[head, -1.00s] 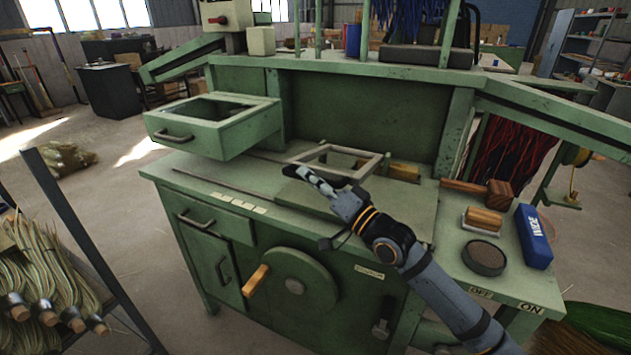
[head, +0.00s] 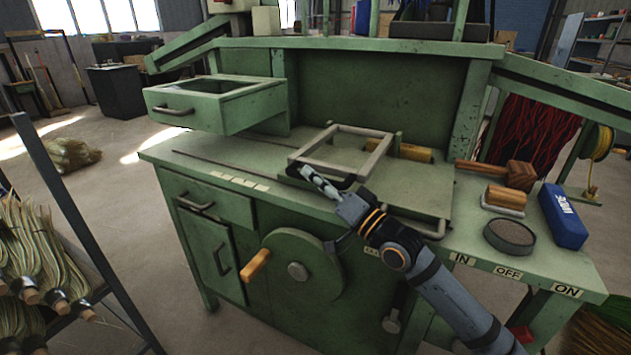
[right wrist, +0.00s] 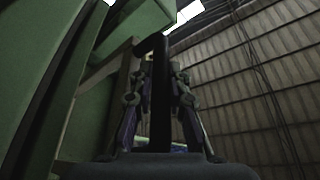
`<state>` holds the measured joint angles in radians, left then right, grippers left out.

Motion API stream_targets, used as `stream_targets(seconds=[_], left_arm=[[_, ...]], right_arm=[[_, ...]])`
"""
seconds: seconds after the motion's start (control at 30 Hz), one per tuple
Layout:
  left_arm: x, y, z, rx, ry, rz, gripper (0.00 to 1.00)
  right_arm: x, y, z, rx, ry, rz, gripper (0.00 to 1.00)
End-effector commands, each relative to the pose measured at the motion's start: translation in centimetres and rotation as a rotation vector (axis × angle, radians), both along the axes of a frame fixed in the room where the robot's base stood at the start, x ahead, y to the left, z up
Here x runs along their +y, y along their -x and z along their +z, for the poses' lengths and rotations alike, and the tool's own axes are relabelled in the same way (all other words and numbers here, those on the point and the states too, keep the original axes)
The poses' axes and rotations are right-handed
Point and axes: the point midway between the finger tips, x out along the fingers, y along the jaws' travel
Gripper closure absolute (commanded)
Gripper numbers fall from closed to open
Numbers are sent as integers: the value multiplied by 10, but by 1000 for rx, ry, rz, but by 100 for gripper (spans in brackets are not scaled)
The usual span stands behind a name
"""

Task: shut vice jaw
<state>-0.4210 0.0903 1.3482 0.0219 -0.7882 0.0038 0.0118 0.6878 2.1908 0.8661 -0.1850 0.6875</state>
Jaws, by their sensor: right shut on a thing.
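A grey open rectangular frame (head: 376,155), which looks like the vice jaw, sits on the green bench top (head: 240,160) above a flat green plate (head: 415,200). My right gripper (head: 318,181) reaches in from the lower right to the frame's near left side. In the right wrist view its two fingers (right wrist: 160,85) stand on either side of a dark upright bar (right wrist: 161,120), shut on it. The bar appears to be part of the frame, but the join is hidden. My left gripper is not in view.
An open green drawer (head: 215,105) juts out at the left. A hand wheel (head: 302,277) with a wooden handle is on the bench front. A wooden mallet (head: 505,174), a brush (head: 504,198), a round tin (head: 510,237) and a blue box (head: 564,216) lie at the right.

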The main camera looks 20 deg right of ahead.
Motion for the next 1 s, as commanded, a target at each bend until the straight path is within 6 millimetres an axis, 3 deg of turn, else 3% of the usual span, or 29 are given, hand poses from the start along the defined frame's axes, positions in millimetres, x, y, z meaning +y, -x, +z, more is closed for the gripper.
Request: stream_targets(seconds=[0.47,0.5,0.67,1.0], left_arm=[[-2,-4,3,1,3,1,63],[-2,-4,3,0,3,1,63],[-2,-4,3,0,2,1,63],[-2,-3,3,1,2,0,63]], right_arm=[[0,-1,-12,23,4,0,100],[0,-1,-12,23,4,0,82],[0,-1,-10,20,4,-1,61],[0,0,-4,12,6,0,61]])
